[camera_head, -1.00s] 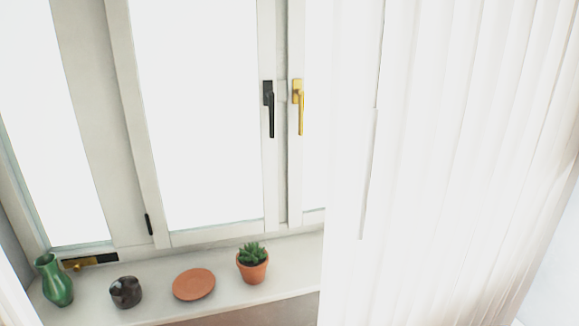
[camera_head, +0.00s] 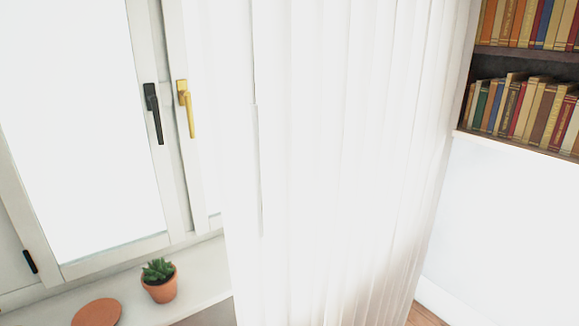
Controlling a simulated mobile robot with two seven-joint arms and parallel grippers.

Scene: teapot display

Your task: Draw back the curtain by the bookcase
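A white pleated curtain (camera_head: 335,150) hangs in the middle of the head view, covering the right part of the window. Its right edge is close to the bookcase (camera_head: 520,60), whose shelves of books show at the upper right. A narrow vertical slit or fold edge runs down the curtain's left part. The curtain's top and bottom are out of view. Neither of my grippers is in view.
The window has a black handle (camera_head: 153,112) and a gold handle (camera_head: 185,107). On the sill (camera_head: 205,270) stand a potted succulent (camera_head: 160,281) and a terracotta saucer (camera_head: 97,313). A white wall (camera_head: 500,220) lies below the bookcase; wooden floor (camera_head: 425,314) shows at bottom right.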

